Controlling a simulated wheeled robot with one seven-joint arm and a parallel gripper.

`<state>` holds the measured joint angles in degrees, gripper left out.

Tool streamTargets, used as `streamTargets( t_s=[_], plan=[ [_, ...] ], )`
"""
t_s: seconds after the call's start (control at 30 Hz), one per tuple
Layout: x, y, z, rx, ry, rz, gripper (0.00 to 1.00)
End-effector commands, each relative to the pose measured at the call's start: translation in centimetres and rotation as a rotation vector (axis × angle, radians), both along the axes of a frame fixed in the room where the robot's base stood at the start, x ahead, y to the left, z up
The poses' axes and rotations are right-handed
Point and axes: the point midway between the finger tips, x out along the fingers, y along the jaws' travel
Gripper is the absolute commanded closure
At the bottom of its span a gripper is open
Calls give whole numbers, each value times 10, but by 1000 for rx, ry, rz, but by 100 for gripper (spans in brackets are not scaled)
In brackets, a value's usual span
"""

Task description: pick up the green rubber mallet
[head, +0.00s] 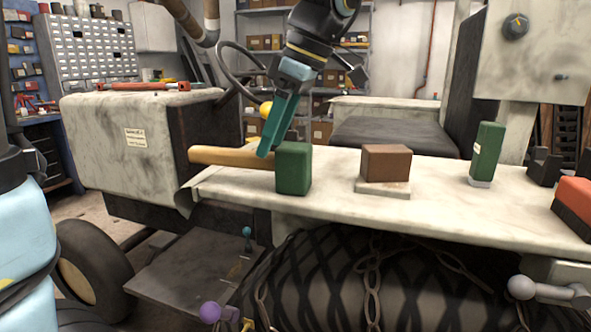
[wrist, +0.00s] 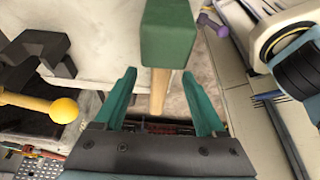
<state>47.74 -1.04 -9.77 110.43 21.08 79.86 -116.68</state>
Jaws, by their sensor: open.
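The green rubber mallet has a block-shaped green head (head: 293,168) and a pale wooden handle (head: 232,157). In the head view it lies near the left end of the white work surface (head: 335,211), with its handle pointing left. My gripper (head: 264,154) comes down from above, beside the green head and over the handle. In the wrist view the mallet head (wrist: 168,35) is at the top centre, and the handle (wrist: 159,90) points down between the teal fingers. My gripper (wrist: 165,82) is open, with a gap on both sides of the handle.
A brown block (head: 386,163) on a pale base and a green upright block (head: 487,153) stand to the right. An orange and black block (head: 574,205) is at the right edge. A yellow-knobbed lever (wrist: 62,110) is left of the fingers in the wrist view.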

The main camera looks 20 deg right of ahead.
Motion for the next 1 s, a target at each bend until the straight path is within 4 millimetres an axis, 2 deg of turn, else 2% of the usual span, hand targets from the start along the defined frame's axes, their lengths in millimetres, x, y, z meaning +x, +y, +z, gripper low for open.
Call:
streamTargets(
  t_s=[0.27, 0.5, 0.8, 0.83, 1.0],
  plan=[
    [4, 8, -20, 3, 2, 2, 28],
    [10, 19, -52, 2, 2, 1, 28],
    [11, 20, -59, -1, 0, 1, 28],
    [11, 20, -59, -1, 0, 1, 29],
    [11, 20, -59, -1, 1, 0, 48]
  ],
)
